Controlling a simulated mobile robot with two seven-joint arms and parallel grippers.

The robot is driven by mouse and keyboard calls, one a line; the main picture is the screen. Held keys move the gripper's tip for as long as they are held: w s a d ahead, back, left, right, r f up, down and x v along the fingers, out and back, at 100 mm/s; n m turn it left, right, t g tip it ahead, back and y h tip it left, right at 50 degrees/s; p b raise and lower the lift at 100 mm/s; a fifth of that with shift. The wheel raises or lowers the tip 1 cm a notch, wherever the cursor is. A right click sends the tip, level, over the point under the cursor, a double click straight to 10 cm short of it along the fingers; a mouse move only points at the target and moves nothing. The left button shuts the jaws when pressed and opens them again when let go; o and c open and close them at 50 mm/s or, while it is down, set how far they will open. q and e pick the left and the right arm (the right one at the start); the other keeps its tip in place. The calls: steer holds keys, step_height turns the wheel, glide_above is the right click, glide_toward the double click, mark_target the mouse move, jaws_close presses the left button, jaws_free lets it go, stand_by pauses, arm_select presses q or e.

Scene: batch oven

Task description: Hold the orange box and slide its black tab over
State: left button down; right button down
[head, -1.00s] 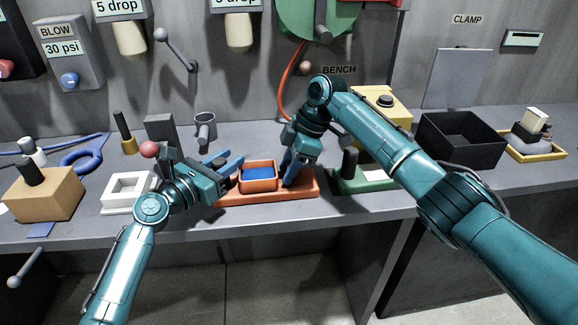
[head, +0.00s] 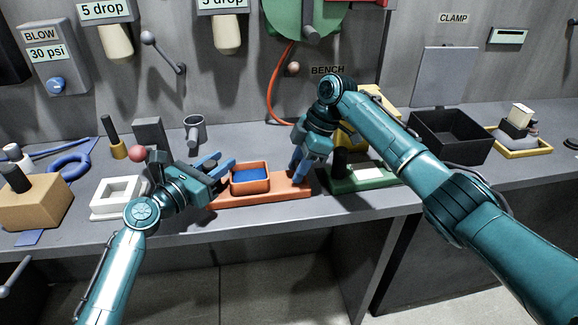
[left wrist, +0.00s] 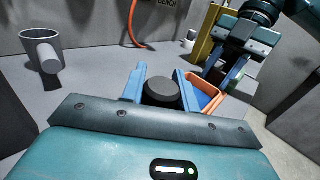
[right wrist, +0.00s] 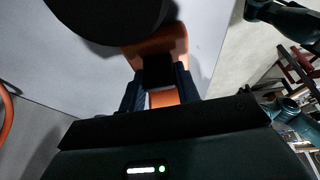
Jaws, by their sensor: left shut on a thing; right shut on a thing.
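The orange box (head: 268,184) is an open tray with a blue inside, on a long orange base (head: 290,189) on the bench. It also shows in the left wrist view (left wrist: 212,103). My left gripper (head: 219,166) is shut on a round black knob (left wrist: 162,93), just left of the box. My right gripper (head: 297,172) is at the base's right end, apart from the box. In the right wrist view its fingers are shut on the black tab (right wrist: 157,72), with orange around it. In the head view the fingers hide the tab.
A green fixture (head: 340,186) with a black knob stands close to the right gripper. A white square frame (head: 101,211) lies left of the left gripper. A black open bin (head: 450,153) is farther right. The bench's front edge runs just before the orange base.

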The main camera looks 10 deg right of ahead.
arm_select(q)
steer(key=shift+a+f, duration=0.15)
steer(key=shift+f, duration=0.15)
arm_select(e)
steer(key=c, duration=1)
jaws_free()
steer(key=shift+d, duration=0.1)
